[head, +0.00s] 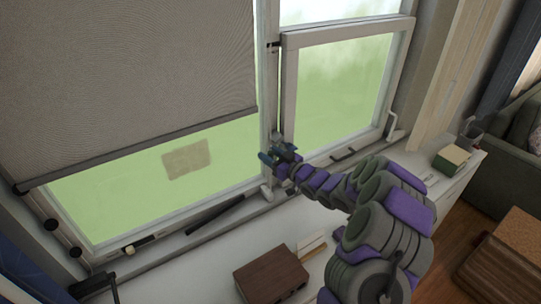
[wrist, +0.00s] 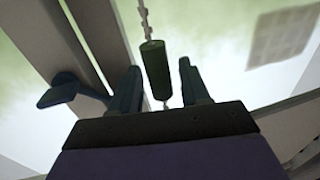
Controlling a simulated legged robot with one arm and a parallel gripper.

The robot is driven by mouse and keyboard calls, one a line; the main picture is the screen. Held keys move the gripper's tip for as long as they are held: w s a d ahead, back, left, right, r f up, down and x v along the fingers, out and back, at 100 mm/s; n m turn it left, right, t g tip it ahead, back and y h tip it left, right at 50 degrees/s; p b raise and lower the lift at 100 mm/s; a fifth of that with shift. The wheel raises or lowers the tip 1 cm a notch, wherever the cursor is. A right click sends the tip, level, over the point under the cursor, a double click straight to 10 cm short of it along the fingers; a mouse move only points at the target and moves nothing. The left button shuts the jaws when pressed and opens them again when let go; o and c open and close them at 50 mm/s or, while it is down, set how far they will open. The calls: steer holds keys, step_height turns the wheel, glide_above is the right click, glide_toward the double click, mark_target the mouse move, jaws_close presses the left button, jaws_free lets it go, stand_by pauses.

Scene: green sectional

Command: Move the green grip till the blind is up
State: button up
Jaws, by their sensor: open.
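The grey blind (head: 130,70) hangs over the upper part of the left window in the head view, its bottom bar sloping across the picture with clear glass below. The green grip (wrist: 156,68) is a small cylinder on a beaded cord in the wrist view. My gripper (head: 280,154) is at the post between the two windows. In the wrist view my gripper (wrist: 158,72) is open, with the green grip showing between its fingers. I cannot tell whether a finger touches it. I cannot make out the grip in the head view.
A blue handle (wrist: 72,91) is left of my fingers in the wrist view. A dark bar (head: 215,213) lies along the window's base. A tan patch (head: 187,159) shows on the left pane.

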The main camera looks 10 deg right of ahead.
jaws_close()
stand_by(0.4)
step_height(320, 180, up, 14)
steer(key=p, duration=0.7)
steer(key=shift+f, duration=0.15)
jaws_free()
